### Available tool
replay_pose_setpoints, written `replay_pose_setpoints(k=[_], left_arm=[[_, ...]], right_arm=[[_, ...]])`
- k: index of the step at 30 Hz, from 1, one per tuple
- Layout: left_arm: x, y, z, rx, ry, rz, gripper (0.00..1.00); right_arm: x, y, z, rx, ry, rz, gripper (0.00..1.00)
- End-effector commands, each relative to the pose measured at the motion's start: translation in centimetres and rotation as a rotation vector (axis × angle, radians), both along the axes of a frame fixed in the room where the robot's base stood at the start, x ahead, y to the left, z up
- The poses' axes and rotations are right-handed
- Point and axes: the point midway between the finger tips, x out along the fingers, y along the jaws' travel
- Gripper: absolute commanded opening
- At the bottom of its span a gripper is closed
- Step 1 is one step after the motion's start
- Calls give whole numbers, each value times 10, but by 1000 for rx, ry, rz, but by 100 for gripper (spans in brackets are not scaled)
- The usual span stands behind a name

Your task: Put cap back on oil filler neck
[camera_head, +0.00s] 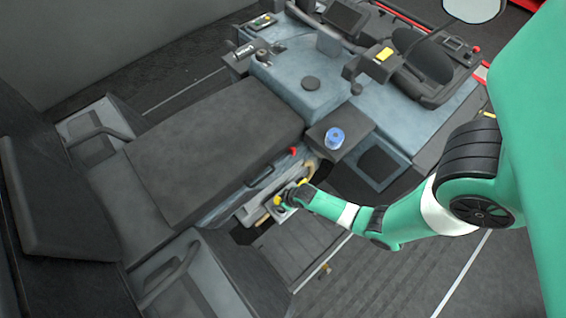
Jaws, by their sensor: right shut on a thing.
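My right gripper (284,200) reaches in from the right, low at the open side of the vehicle's seat block. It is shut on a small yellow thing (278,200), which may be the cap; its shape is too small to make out. The oil filler neck cannot be told apart in the open bay, where my gripper and wrist hide part of the view. Pale pipe-like parts (310,166) show just above the gripper. My left gripper is not in view.
A blue cup-like object (335,137) stands on a dark ledge (345,122) above the bay. A red knob (292,150) sticks out by the seat edge. The long dark seat (215,150) lies left. Dark floor (390,275) is free at lower right.

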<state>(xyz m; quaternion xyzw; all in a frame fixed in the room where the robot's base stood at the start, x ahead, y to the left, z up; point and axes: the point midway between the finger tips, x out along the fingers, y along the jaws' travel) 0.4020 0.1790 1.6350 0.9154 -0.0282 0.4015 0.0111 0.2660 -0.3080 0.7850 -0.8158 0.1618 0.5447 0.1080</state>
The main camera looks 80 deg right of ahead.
Motion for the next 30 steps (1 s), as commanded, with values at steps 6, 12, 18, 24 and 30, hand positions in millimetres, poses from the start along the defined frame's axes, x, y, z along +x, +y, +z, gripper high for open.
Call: replay_pose_setpoints(k=[6,12,18,24,30], left_arm=[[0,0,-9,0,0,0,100],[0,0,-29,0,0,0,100],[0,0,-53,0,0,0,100],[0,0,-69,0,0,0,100],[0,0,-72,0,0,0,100]], right_arm=[[0,0,-9,0,0,0,13],[0,0,-28,0,0,0,13],[0,0,-52,0,-1,-1,13],[0,0,-70,1,1,-1,13],[0,0,-74,0,0,-1,13]])
